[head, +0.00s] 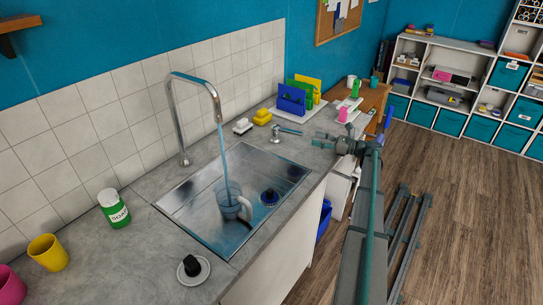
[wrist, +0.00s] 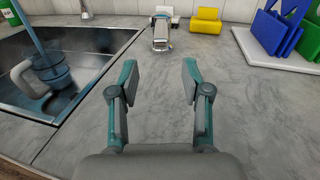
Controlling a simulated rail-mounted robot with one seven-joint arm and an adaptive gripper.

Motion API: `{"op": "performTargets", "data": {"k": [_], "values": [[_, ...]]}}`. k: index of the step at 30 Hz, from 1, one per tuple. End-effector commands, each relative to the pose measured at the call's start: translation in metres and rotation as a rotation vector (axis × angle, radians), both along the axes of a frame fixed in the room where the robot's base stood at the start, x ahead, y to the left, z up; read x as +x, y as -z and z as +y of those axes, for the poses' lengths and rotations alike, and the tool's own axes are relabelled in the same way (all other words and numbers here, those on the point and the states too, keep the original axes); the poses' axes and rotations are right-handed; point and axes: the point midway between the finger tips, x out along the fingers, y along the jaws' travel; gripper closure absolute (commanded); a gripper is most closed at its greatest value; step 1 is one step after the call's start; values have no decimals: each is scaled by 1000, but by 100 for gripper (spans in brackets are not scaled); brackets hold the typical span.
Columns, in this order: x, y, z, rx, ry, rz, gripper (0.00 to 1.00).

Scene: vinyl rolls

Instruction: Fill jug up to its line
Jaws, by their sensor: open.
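A clear jug (head: 229,202) with a pale handle stands in the steel sink (head: 190,196). A blue stream of water runs from the tall curved tap (head: 172,110) into it. The jug also shows at the left of the wrist view (wrist: 52,78). I cannot make out its line or its water level. A metal lever (head: 286,130) sits on the counter behind the sink; it stands ahead of my gripper in the wrist view (wrist: 162,35). My gripper (head: 322,140) is open and empty above the counter, apart from the lever (wrist: 160,75).
A yellow sponge (head: 262,117) and a white block (head: 242,126) lie near the lever. Blue, green and yellow boards (head: 292,98) stand behind. A soap can (head: 114,208) and cups are at left. Counter beneath my gripper is clear.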

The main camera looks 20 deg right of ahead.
Motion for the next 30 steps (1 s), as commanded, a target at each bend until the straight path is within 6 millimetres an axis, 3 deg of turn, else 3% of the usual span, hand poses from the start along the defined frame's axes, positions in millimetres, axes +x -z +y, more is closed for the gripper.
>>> {"op": "performTargets", "data": {"k": [1, 4, 17, 30], "values": [[3, 14, 4, -9, -3, -8, 52], [8, 14, 9, -20, -5, -17, 52], [25, -9, 21, 26, 16, 24, 52], [77, -9, 67, 26, 14, 24, 52]]}}
